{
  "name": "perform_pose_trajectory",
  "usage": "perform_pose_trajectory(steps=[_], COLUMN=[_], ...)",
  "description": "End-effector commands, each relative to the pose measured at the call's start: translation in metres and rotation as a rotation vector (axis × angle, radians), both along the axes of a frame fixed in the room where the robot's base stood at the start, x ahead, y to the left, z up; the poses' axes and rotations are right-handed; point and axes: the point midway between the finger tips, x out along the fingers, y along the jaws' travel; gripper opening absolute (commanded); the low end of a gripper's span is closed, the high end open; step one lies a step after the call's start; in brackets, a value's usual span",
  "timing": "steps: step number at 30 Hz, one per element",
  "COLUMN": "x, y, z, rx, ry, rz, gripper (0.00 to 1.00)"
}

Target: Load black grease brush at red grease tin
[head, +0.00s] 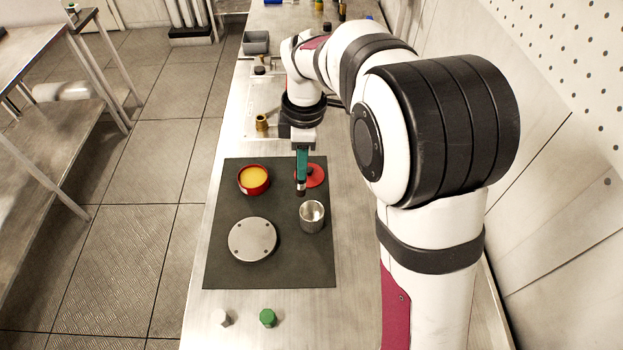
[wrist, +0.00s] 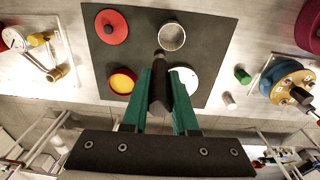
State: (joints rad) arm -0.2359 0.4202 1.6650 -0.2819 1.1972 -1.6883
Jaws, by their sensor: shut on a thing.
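The red grease tin (head: 254,179) stands open on the dark mat, with yellow-orange grease inside. It also shows in the wrist view (wrist: 123,80), left of my fingers. My gripper (head: 301,176) has teal fingers pointing down, right of the tin and in front of the red lid (head: 316,176). It is shut on the black grease brush (wrist: 159,92), which shows between the fingers in the wrist view. The brush's lower end (head: 301,189) hangs below the fingertips in the head view, just behind the steel cup. Its bristles cannot be made out clearly.
A steel cup (head: 312,216) and a round grey plate (head: 252,240) are on the mat (head: 222,275). A white cap (head: 220,318) and a green cap (head: 268,318) stand in front of it. A brass fitting (head: 262,123) and a grey bin (head: 256,43) are farther back.

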Motion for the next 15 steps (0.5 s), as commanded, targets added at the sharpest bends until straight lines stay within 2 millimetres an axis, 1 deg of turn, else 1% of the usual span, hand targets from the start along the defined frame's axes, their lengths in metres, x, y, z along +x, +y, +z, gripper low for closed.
perform_pose_trajectory(steps=[6,9,12,15], x=[0.055,0.075,0.085,0.087], y=[0.062,0.087,0.099,0.102], z=[-0.005,-0.006,-0.008,-0.017], rx=[0.155,0.218,0.251,0.257], ry=[-0.089,-0.125,-0.144,-0.147], rz=[0.004,0.003,0.000,-0.001], gripper=[0.00,0.00,0.00,0.00])
